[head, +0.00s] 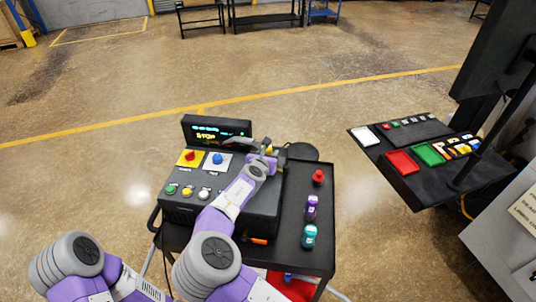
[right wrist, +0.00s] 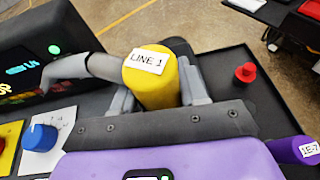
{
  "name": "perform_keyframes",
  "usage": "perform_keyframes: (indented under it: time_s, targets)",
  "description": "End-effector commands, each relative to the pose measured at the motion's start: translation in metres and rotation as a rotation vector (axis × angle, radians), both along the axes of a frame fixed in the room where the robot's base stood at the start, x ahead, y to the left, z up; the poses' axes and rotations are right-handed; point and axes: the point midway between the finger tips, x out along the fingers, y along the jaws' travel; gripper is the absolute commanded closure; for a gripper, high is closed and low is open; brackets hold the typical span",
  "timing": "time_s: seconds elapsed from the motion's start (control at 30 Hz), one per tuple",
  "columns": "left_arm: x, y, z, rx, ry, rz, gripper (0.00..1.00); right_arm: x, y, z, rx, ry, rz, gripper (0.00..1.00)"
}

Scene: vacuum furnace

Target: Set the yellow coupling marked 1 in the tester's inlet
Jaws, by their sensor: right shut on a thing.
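The yellow coupling (right wrist: 155,82), labelled "LINE 1" on its end, is between the fingers of my right gripper (right wrist: 158,95) in the right wrist view. The right gripper (head: 265,152) is shut on it at the right rear of the black tester (head: 240,205) in the head view, where the coupling is mostly hidden. A grey curved pipe (right wrist: 85,68) on the tester reaches to the coupling's left side; I cannot tell whether they touch or are joined. The tester's inlet opening is not clearly visible. My left gripper is outside the view.
On the cart's tray (head: 321,255), right of the tester, stand a red coupling (head: 318,177), a purple one (head: 311,207) and a teal one (head: 308,236). The tester has a lit display (head: 217,133) and knobs. A black side shelf (head: 418,160) with coloured bins is farther right.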

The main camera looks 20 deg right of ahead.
Motion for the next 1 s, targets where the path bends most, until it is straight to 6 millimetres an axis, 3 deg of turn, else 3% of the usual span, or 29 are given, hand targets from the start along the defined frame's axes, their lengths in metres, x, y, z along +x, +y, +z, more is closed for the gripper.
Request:
perform_keyframes:
  time_s: [0.1, 0.13, 0.3, 0.67, 1.0]
  targets:
    - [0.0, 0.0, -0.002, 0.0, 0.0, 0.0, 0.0, 0.0, 0.0, -0.001, -0.001, -0.002, 0.001, 1.0]
    - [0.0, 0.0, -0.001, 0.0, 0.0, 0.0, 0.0, 0.0, 0.0, -0.001, -0.001, -0.002, 0.001, 0.56]
    - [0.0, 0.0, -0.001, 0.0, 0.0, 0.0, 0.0, 0.0, 0.0, -0.001, 0.0, -0.001, 0.001, 0.3]
    - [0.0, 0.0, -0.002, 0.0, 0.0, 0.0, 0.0, -0.003, 0.002, 0.0, 0.0, 0.001, 0.0, 0.28]
    - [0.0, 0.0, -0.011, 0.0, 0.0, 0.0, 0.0, -0.043, 0.026, 0.018, 0.001, -0.001, 0.001, 0.28]
